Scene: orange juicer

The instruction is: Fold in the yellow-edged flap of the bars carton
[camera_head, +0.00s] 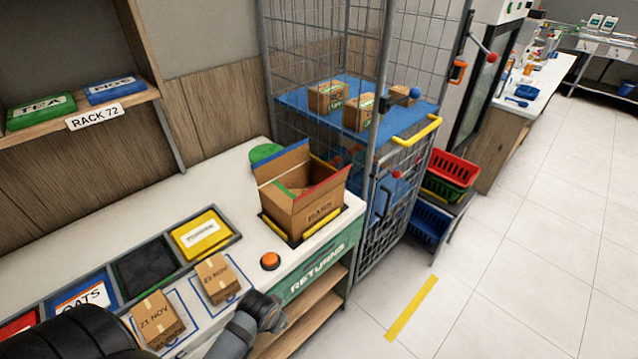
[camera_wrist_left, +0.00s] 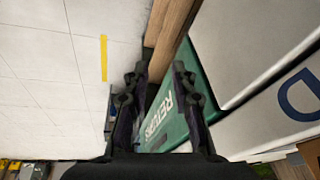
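The bars carton (camera_head: 312,212) is a brown box standing open-topped near the counter's right end. Flaps with green, red and blue edges show raised around its opening. Yellow strips (camera_head: 335,221) show low at its front and left sides; I cannot tell whether one is the edge of a hanging flap. My left gripper (camera_head: 270,318) is at the counter's front edge, below and left of the carton and apart from it. In the left wrist view its two fingers (camera_wrist_left: 158,95) are spread with nothing between them. The carton is not seen there. My right gripper is not in view.
An orange button (camera_head: 270,261) sits on the counter left of the carton. Two small dated boxes (camera_head: 217,279) lie on the counter, near coloured bins (camera_head: 202,234). A wire cage (camera_head: 330,60) with a blue shelf stands close behind and right. The floor (camera_head: 500,280) is open.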

